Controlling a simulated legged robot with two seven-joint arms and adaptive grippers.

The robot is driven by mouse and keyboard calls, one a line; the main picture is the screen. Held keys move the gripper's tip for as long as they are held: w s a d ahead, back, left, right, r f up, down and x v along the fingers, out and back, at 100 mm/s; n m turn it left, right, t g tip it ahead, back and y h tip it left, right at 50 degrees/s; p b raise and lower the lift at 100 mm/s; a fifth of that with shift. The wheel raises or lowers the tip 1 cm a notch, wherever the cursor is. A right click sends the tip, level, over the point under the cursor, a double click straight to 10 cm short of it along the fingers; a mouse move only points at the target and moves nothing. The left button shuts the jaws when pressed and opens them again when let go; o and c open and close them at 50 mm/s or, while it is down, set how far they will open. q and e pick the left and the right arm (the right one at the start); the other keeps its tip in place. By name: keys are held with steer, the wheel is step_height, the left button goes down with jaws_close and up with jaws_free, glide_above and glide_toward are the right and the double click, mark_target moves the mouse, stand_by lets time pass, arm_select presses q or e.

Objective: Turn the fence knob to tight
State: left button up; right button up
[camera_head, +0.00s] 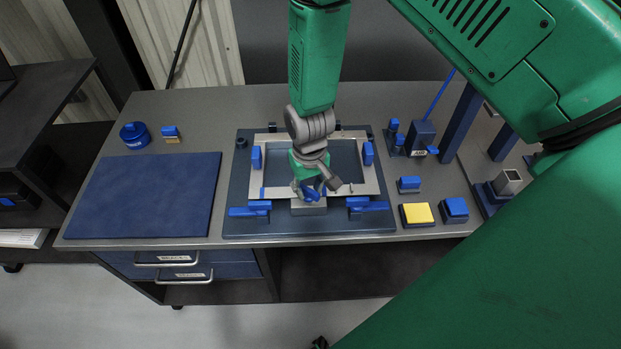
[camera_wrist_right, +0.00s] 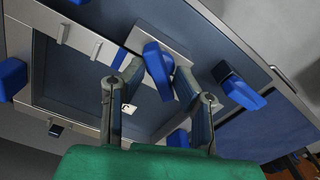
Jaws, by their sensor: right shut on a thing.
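The fence knob (camera_head: 318,197) is a blue bar-shaped handle on a light grey block (camera_head: 308,208) at the front middle of a metal frame (camera_head: 372,180). My right gripper (camera_head: 314,188) reaches down over it and is shut on it. In the right wrist view the knob (camera_wrist_right: 154,62) stands between the two fingertips of my right gripper (camera_wrist_right: 158,76), slanted in the picture. The fingers partly cover the knob in the head view. Any mark for tight is not readable. My left gripper is not in view.
The frame lies on a dark blue plate (camera_head: 235,215) with blue clamps (camera_head: 367,204) beside the knob. A blue mat (camera_head: 145,195) lies clear at left. A yellow-topped block (camera_head: 416,213), blue blocks (camera_head: 454,209) and a blue post (camera_head: 462,122) stand at right.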

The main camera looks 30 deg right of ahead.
steer(key=shift+s+a+f, duration=0.15)
steer(key=shift+s+a, duration=0.2)
steer(key=shift+s, duration=0.35)
steer(key=shift+c, duration=0.7)
steer(key=shift+a+r+m+p, duration=0.1)
steer(key=shift+m+p, duration=0.15)
steer(key=shift+m, duration=0.35)
steer(key=shift+a+r+m+p, duration=0.1)
steer(key=shift+m+p, duration=0.1)
steer(key=shift+m, duration=0.4)
jaws_close()
steer(key=shift+w+a+m, duration=0.15)
steer(key=shift+m, duration=0.85)
steer(key=shift+w+m+p, duration=0.25)
steer(key=shift+m+p, duration=0.15)
steer(key=shift+m, duration=0.3)
steer(key=o, duration=0.7)
jaws_free()
steer(key=shift+o, duration=0.5)
steer(key=shift+a, duration=0.1)
steer(key=shift+r, duration=0.1)
